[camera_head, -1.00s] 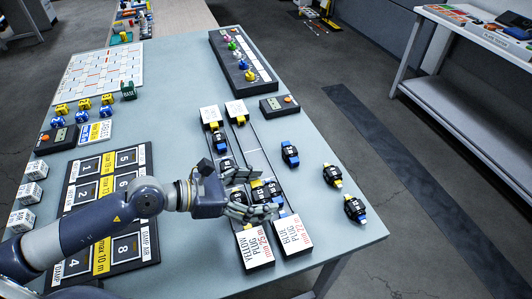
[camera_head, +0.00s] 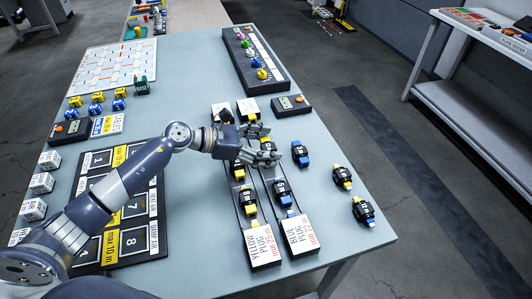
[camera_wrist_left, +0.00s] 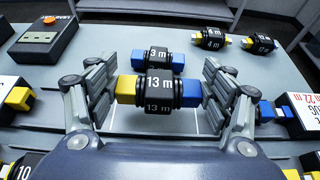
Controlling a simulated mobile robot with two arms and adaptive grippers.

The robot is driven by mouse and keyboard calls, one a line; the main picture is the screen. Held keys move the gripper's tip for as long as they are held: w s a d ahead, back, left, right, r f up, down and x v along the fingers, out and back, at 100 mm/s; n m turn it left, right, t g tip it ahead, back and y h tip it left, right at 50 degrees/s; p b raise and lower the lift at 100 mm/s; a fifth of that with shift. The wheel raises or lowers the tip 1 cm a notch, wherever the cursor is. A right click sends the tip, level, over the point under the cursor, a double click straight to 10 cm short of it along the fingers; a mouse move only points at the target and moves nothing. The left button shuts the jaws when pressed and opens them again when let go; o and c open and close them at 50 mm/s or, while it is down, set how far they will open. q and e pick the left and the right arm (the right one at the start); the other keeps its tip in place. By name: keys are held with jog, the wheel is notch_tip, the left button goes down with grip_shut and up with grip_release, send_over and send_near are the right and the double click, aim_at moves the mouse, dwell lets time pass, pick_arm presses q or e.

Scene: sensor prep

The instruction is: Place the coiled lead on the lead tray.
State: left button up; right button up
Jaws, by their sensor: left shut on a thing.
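My left gripper (camera_head: 262,145) is shut on a coiled lead (camera_wrist_left: 159,91), held crosswise between its fingers. The held lead is black, marked 13 m, with a yellow plug at one end and a blue plug at the other. In the head view the fingers mostly hide it, above the two long dark trays. The yellow plug tray has a card (camera_head: 259,246) at its near end, and the blue plug tray has its own card (camera_head: 300,235). A yellow-plug lead (camera_head: 249,203) and a blue-plug lead (camera_head: 282,192) lie in these trays. My right gripper is not in view.
A blue-plug lead marked 3 m (camera_wrist_left: 157,61) lies on the table just beyond the held one. Two more leads (camera_head: 342,177) (camera_head: 362,210) lie near the right edge. A dark box with an orange button (camera_head: 291,105) stands past the trays. The right side has free room.

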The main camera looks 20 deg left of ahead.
pick_arm(q)
jog(key=shift+w+f, duration=0.1)
jog(key=shift+f, duration=1.65)
jog(key=shift+f, duration=0.1)
jog(key=o, duration=1.1)
jog(key=shift+a+r, duration=0.1)
jog(key=shift+r, duration=0.1)
jog(key=v, duration=1)
jog(key=shift+s+a, duration=0.3)
jog(key=shift+s+a+r, duration=0.25)
jog(key=shift+a, duration=0.1)
